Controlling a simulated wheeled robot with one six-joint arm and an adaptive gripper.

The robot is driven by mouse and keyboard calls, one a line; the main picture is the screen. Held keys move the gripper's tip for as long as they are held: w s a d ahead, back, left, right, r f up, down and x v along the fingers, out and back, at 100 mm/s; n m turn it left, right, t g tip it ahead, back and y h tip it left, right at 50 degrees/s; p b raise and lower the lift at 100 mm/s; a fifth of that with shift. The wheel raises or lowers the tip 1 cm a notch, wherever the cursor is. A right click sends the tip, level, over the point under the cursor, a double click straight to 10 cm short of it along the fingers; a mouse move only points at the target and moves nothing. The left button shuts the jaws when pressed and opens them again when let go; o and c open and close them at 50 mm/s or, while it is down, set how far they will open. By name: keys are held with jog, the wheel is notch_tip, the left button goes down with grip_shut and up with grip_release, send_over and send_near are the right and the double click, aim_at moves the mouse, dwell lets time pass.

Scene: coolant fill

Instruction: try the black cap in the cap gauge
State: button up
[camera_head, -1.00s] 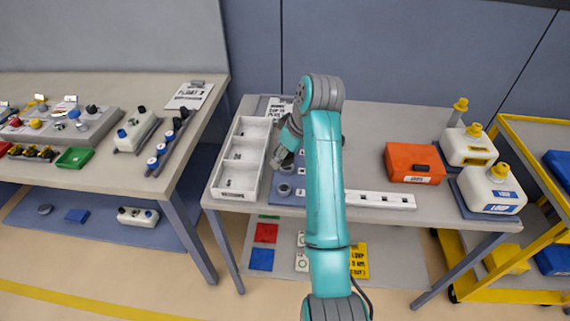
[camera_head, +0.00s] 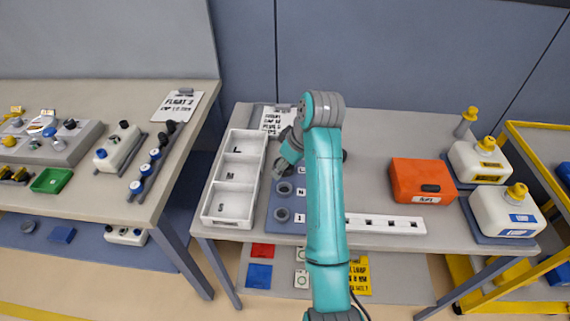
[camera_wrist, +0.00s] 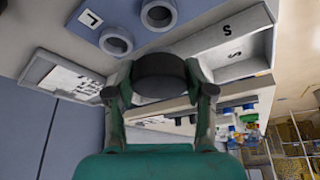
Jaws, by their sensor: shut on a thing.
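My gripper (camera_wrist: 160,90) is shut on the black cap (camera_wrist: 158,70), a short dark cylinder held between the two fingers in the wrist view. In the head view my arm hides the cap and most of the gripper. The cap gauge appears to be the blue plate (camera_head: 272,222) with grey rings on the table. Rings (camera_head: 284,188) (camera_head: 281,214) show left of my arm; the rest of the plate is partly hidden. In the wrist view two rings (camera_wrist: 116,41) (camera_wrist: 158,14) stand beyond the cap, near an L label. The cap appears apart from them.
A white three-compartment tray (camera_head: 222,220), marked L, M and S, stands just left of the plate. A white slotted strip (camera_head: 385,223), an orange box (camera_head: 420,180) and white jugs (camera_head: 505,212) are to the right. A printed sheet (camera_head: 277,119) lies behind.

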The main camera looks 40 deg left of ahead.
jog(key=shift+f, duration=2.65)
jog(key=shift+f, duration=0.55)
jog(key=o, duration=1.1)
